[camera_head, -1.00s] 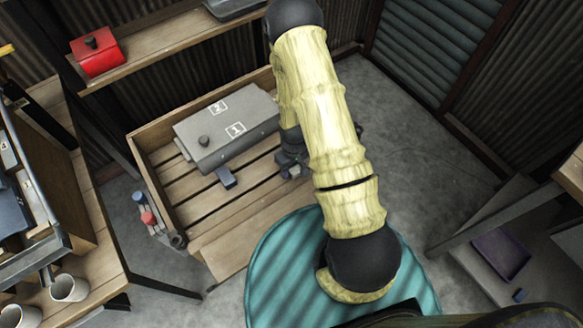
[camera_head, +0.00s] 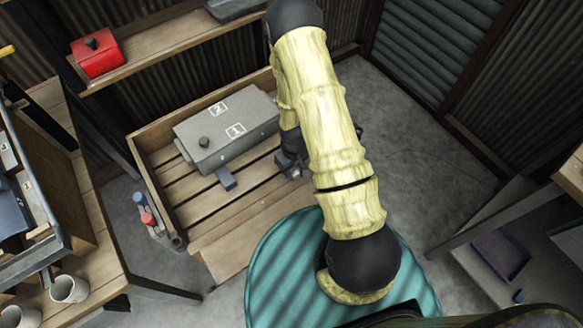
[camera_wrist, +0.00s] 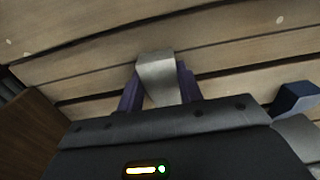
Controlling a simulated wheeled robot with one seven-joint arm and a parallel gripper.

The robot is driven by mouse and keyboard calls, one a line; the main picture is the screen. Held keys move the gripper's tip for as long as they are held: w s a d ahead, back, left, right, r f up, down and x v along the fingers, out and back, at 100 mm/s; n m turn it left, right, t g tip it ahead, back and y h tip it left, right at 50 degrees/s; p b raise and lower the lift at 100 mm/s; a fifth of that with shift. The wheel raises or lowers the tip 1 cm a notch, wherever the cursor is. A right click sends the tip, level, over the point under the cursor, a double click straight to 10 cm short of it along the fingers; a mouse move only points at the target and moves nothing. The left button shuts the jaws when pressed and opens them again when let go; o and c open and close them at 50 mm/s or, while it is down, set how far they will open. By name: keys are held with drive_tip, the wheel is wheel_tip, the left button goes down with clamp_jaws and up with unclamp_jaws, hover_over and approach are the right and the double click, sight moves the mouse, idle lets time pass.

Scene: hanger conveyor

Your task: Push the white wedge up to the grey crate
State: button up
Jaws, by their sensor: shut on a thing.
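The white wedge (camera_wrist: 157,78) shows in the wrist view as a pale grey-white block between the two purple fingers of my gripper (camera_wrist: 160,85). My gripper is shut on it, low over the wooden slats. In the head view my gripper (camera_head: 292,166) is partly behind my arm, and the wedge cannot be made out there. The grey crate (camera_head: 212,152), a lidded box with a dark knob and labels 1 and 2, sits to the left of my gripper, with a clear gap between them. The crate stands in a wooden slatted tray.
The wooden tray (camera_head: 152,188) has raised sides. Its slats are bare in front of the crate. A teal round surface (camera_head: 275,260) stands nearer.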

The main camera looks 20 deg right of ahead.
drive_tip(key=shift+w+a, duration=0.3)
drive_tip(key=shift+w, duration=0.6)
drive_tip(key=shift+w+a, duration=0.3)
drive_tip(key=shift+w, duration=0.65)
drive_tip(key=shift+w+a, duration=0.3)
drive_tip(key=shift+w, duration=0.6)
drive_tip(key=shift+w+a, duration=0.1)
drive_tip(key=shift+w, duration=0.2)
drive_tip(key=shift+w+a, duration=0.25)
drive_tip(key=shift+w, duration=0.5)
drive_tip(key=shift+w+a, duration=0.25)
drive_tip(key=shift+w, duration=0.5)
drive_tip(key=o, duration=0.9)
drive_tip(key=shift+r, duration=0.1)
wheel_tip(320, 180, up, 17)
